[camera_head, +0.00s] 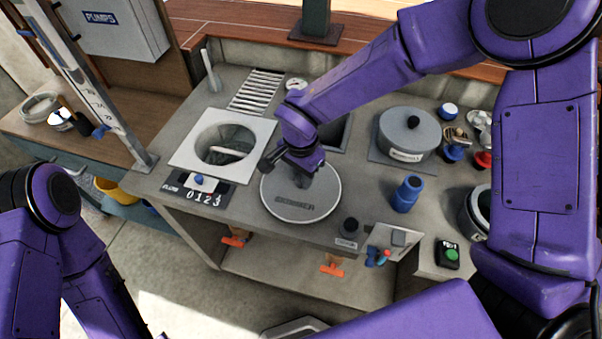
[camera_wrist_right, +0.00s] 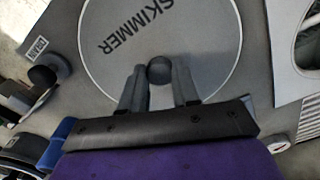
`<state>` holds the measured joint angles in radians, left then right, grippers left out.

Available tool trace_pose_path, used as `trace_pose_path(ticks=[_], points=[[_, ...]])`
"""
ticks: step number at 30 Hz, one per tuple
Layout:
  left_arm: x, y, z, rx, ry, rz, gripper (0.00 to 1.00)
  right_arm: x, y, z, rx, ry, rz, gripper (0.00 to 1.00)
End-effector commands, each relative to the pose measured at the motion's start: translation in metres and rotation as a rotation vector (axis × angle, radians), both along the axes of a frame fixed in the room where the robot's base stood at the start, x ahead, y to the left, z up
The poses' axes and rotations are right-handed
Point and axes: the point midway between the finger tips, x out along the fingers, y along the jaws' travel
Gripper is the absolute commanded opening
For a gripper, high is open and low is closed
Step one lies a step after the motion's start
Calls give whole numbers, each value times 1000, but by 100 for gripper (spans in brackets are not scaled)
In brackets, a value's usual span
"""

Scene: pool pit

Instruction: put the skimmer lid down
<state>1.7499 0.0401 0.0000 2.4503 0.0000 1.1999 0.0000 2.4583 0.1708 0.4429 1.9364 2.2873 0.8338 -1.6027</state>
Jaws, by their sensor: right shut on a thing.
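The skimmer lid (camera_head: 298,205) is a round grey disc with a pale rim and the word SKIMMER on it. It is level over the counter, right of the open skimmer well (camera_head: 182,155); I cannot tell whether it touches the counter. My right gripper (camera_head: 305,172) points down at the lid's middle and is shut on its dark knob. In the right wrist view the knob (camera_wrist_right: 159,70) sits between the fingers, and the lid (camera_wrist_right: 205,40) shows beyond them. The well has a white square surround and a basket inside. My left gripper is out of view.
A number plate (camera_head: 200,192) lies left of the lid, and a black knob (camera_head: 349,228) is near the counter's front edge. A slatted grate (camera_head: 257,90) is behind.

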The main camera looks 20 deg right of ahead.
Motion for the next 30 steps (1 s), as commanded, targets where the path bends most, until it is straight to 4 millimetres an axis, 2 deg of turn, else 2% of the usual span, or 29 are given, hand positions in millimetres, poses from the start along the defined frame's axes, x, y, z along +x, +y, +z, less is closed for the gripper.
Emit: trace_pose_path(ticks=[1,2,3,4,14,17,24,30], points=[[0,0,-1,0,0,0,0,0,0,-2,2,1,-1,0],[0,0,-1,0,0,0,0,0,0,-2,1,1,-1,40],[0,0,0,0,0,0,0,0,0,-1,1,1,-1,53],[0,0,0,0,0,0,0,0,0,-1,1,1,-1,56],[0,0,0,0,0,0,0,0,0,4,2,-1,0,56],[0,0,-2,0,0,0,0,1,1,21,4,-3,-1,56],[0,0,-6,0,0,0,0,1,0,83,5,-5,-2,56],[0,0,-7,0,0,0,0,0,0,115,1,0,-2,56]])
